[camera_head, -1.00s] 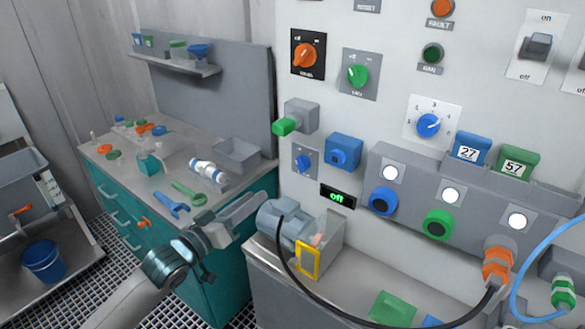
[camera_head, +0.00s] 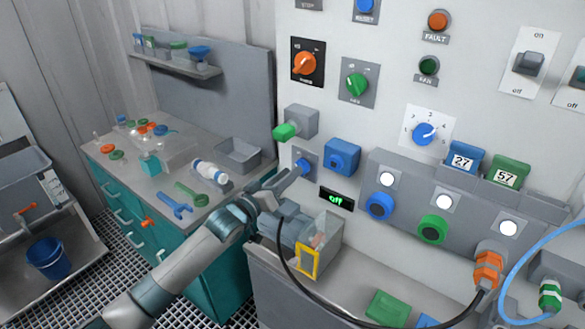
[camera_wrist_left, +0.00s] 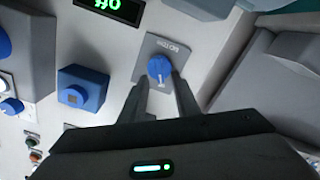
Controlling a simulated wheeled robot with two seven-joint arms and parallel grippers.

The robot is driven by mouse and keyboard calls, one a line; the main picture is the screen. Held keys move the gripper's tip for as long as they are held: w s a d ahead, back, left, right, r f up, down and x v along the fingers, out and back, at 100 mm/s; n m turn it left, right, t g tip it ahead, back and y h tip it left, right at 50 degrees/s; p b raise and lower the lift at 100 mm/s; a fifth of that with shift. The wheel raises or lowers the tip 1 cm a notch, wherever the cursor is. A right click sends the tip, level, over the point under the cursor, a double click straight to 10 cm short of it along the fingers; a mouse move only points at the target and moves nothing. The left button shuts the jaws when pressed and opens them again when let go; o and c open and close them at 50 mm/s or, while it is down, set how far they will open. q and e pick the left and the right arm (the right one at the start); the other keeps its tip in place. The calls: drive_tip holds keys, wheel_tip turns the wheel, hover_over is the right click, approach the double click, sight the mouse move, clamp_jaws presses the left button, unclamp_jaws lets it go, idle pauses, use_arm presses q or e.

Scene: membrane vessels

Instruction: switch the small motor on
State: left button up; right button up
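The small blue rotary knob on a grey plate (camera_wrist_left: 160,68) is on the wall panel, above the small motor. In the head view the knob (camera_head: 303,165) is partly covered by my left gripper (camera_head: 292,178). In the left wrist view my left gripper's fingers (camera_wrist_left: 160,88) are apart, one on each side of the knob's lower part; I cannot tell whether they touch it. The display (camera_head: 337,199) beside it reads "off" in green. The grey small motor (camera_head: 283,230) sits on the bench below, partly hidden by my arm and a black cable. My right gripper is not in view.
A blue box with a button (camera_head: 342,157) and a grey box with a green knob (camera_head: 300,122) sit close to the knob. A clear box with a yellow frame (camera_head: 308,260) stands by the motor. A black cable (camera_head: 345,313) arcs across the bench front.

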use_arm(q)
drive_tip(key=shift+x, duration=1.2)
drive_tip(key=shift+c, duration=0.6)
drive_tip(key=c, duration=0.5)
clamp_jaws()
